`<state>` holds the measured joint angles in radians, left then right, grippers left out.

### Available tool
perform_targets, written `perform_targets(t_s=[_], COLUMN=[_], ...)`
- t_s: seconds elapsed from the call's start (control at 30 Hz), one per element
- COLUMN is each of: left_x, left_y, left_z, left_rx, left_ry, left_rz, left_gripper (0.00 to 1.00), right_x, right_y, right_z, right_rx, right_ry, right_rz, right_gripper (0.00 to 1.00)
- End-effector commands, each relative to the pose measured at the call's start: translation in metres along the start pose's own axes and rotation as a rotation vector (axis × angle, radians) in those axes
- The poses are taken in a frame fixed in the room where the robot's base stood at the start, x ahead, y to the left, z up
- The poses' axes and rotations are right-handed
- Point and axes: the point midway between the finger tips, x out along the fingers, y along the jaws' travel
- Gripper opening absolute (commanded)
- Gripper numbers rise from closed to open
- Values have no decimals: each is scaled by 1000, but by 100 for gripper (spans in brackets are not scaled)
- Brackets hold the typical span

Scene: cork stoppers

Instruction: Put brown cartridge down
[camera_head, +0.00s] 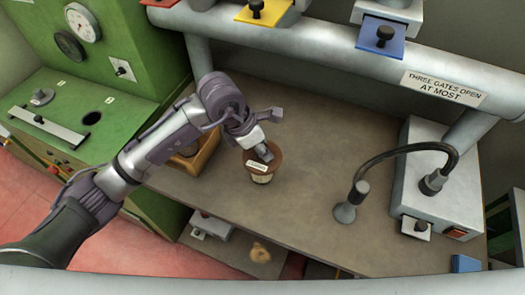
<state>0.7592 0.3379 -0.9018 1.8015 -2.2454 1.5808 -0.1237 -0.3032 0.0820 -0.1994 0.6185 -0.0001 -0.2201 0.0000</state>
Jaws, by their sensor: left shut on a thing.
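The brown cartridge (264,173) is a small round cup with a brown rim, a pale label and a lighter lower part. It is upright over the middle of the grey-brown bench top (310,165). My left gripper (262,150) reaches in from the left and is shut on the brown cartridge at its rim. The fingers hide part of the cartridge's top. I cannot tell whether its base touches the bench. My right gripper is not in view.
A wooden block or holder (195,155) stands left of the cartridge, partly behind my arm. A grey box (435,185) with a bent dark tube (415,149) stands at the right. A large pipe (320,47) crosses the back. The bench between cartridge and tube is clear.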

Motion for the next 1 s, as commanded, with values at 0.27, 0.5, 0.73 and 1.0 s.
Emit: perform_targets(t_s=[0.27, 0.5, 0.73, 1.0], left_x=[25, 42, 44, 44], left_y=[4, 5, 5, 5], left_z=[-8, -14, -15, -16], left_rx=[-2, 2, 2, 1], left_ry=[1, -2, -2, 0], left_rz=[-4, 0, 1, 0], left_gripper=[0, 0, 0, 58], right_x=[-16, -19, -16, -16], right_y=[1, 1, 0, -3], right_z=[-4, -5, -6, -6], right_rx=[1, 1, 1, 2], right_ry=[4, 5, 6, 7], right_rz=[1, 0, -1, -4], right_gripper=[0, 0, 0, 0])
